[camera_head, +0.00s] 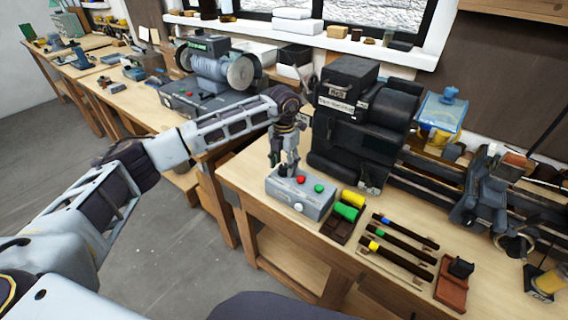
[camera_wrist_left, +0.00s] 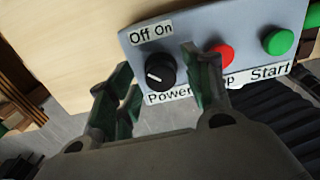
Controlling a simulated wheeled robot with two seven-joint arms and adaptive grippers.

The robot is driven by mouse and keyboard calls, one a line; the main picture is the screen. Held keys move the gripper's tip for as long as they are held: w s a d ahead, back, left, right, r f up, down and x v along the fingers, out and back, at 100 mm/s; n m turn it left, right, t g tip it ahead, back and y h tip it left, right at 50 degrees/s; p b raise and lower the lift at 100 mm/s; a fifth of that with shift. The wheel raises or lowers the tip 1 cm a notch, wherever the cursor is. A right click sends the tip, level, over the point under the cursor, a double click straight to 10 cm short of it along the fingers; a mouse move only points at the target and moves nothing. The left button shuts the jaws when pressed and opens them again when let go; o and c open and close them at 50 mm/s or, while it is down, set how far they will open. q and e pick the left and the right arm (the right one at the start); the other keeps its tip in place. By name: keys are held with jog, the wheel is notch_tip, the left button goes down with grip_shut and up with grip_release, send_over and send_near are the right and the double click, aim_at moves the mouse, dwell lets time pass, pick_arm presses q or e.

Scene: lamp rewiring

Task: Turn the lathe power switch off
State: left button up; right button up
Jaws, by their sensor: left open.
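The grey control box (camera_head: 312,202) sits on the workbench in front of the black lathe (camera_head: 355,125). In the left wrist view, the black power switch knob (camera_wrist_left: 161,69) has "Off On" above it, "Power" below and a white mark on its left part. My left gripper (camera_head: 283,165) points down at the box's left end, hiding the knob in the head view. In the left wrist view, my left gripper (camera_wrist_left: 170,62) is open, one finger each side of the knob. I cannot tell whether they touch it. My right gripper is not in view.
A red button (camera_wrist_left: 221,55) and a green Start button (camera_wrist_left: 279,41) sit right of the knob. Green and yellow pieces (camera_head: 347,205) and dark tools (camera_head: 405,232) lie right of the box. A grinder (camera_head: 205,75) stands on the bench behind left.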

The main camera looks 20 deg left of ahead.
aim_at(284, 165)
pick_arm(q)
notch_tip(284, 165, up, 12)
dwell(0.9)
dwell(0.3)
